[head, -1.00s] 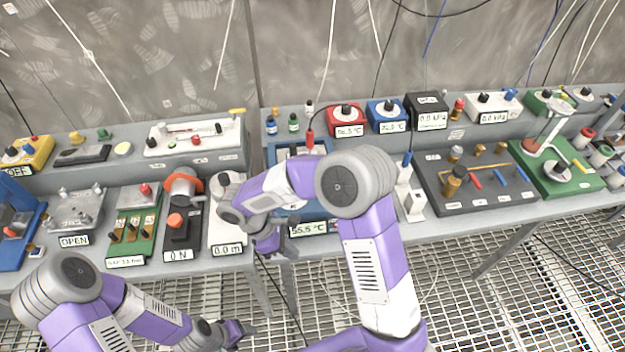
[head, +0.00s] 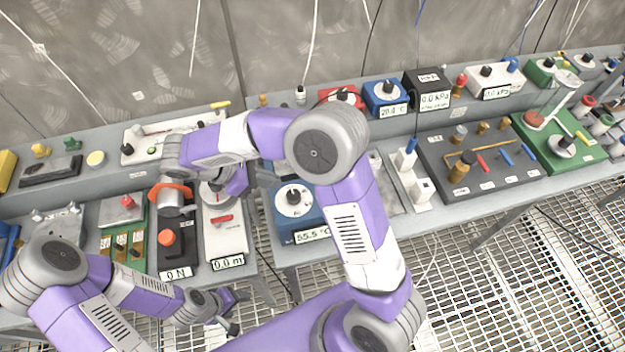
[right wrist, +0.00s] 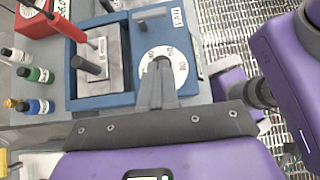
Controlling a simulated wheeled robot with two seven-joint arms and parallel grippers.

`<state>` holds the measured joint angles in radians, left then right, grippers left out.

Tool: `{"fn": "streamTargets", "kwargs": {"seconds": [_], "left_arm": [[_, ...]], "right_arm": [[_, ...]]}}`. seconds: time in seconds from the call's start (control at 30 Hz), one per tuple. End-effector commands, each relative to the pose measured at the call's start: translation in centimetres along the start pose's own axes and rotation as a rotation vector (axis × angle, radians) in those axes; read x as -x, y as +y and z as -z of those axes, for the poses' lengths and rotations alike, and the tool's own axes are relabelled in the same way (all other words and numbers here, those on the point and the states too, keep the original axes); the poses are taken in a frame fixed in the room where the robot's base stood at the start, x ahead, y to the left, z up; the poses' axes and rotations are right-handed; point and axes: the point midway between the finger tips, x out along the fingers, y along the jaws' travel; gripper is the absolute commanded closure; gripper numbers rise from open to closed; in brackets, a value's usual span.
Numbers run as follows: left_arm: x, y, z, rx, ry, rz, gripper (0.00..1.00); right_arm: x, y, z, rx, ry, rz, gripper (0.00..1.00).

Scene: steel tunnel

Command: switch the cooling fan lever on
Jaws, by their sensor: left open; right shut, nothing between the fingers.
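A blue station (head: 282,224) with a 55.5 °C display (head: 312,236) has a round white dial (head: 293,198). I cannot be sure this is the fan lever; my arm hides that side in the head view. My right gripper (right wrist: 157,85) is shut and empty, overlapping the dial in its view; contact is unclear. My left gripper (head: 238,310) is open and empty, low at the front.
Left of the station stands a 0.0 m device (head: 222,240) with a red handle. A 0 N device (head: 173,262) stands further left. A red box (head: 340,97) and a blue box (head: 385,98) sit on the back ledge. Small bottles (right wrist: 38,75) stand behind the station.

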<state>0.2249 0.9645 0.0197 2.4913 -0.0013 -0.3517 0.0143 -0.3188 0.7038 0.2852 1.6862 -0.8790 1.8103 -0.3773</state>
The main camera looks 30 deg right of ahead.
Motion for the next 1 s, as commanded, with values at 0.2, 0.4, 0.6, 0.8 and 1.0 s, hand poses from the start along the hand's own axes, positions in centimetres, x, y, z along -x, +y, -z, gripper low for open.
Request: {"fn": "streamTargets", "kwargs": {"seconds": [0.2, 0.4, 0.6, 0.8, 1.0], "left_arm": [[-0.4, -0.1, 0.1, 0.0, 0.001, 0.0, 0.36], [-1.0, -0.4, 0.1, 0.0, 0.001, 0.0, 0.36], [-1.5, -0.6, 0.1, 0.0, 0.001, 0.0, 0.36], [-1.5, -0.5, 0.1, 0.0, 0.001, 0.0, 0.36], [-1.5, -0.6, 0.1, 0.0, 0.001, 0.0, 0.36]], "right_arm": [[-2.0, 0.0, 0.0, 0.0, -0.001, 0.004, 1.0], [-6.2, 0.0, 0.0, -0.001, -0.002, 0.006, 1.0], [-10.3, -0.1, 0.0, 0.0, -0.001, 0.005, 1.0], [-12.2, 0.0, -2.0, -0.004, 0.002, 0.002, 1.0], [-12.9, 0.0, -2.7, -0.002, 0.002, 0.001, 1.0]]}}
